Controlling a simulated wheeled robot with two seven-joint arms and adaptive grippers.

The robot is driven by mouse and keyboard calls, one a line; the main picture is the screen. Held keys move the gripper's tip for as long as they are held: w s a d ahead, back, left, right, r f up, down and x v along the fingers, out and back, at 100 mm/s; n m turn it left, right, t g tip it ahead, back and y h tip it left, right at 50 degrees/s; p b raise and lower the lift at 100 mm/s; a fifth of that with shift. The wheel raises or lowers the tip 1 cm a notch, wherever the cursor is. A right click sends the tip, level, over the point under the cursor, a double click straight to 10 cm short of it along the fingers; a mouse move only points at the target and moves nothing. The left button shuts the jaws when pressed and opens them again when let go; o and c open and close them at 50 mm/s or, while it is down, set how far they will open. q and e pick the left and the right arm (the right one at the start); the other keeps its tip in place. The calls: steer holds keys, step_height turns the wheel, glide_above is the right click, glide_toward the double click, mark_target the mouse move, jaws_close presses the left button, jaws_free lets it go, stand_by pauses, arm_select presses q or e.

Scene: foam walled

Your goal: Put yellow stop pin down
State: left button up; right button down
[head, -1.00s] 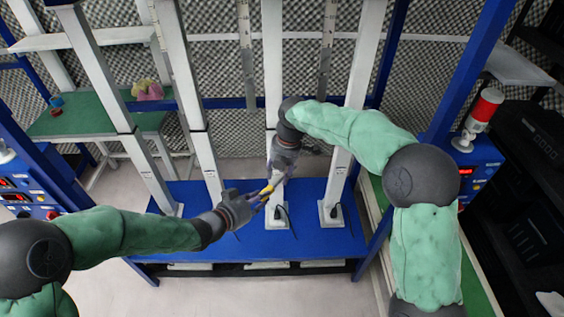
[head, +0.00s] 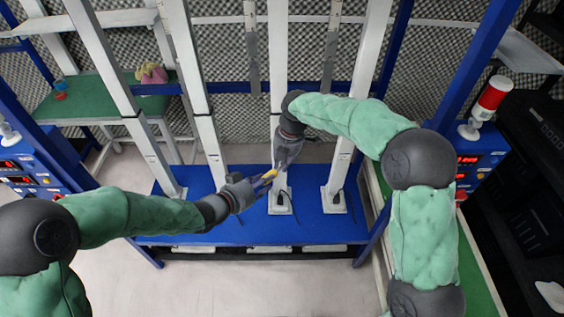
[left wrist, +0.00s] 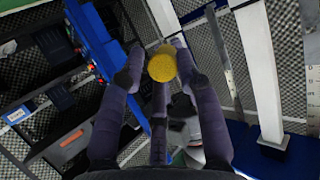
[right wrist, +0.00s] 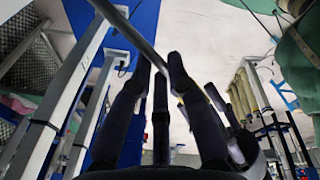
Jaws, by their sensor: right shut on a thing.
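The yellow stop pin (head: 270,174) is between my two grippers, above the blue bench and in front of the middle upright. Its round yellow end (left wrist: 162,65) shows between the fingertips of my left gripper in the left wrist view. My left gripper (head: 262,181) is around this end with its fingers spread. A gap shows beside its left finger. My right gripper (head: 277,166) is shut on the stop pin from above. In the right wrist view, a thin dark rod runs to the fingertips of my right gripper (right wrist: 160,68). Most of the pin is hidden by fingers.
The blue bench (head: 230,228) carries several pale uprights, close around both grippers. Thin black cables lie at the bases. Blue frame posts stand on both sides. A red-and-white signal lamp (head: 494,97) is at right; a green table (head: 90,107) is at the back left.

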arm_select(q)
steer(key=shift+o, duration=1)
steer(key=shift+s, duration=0.1)
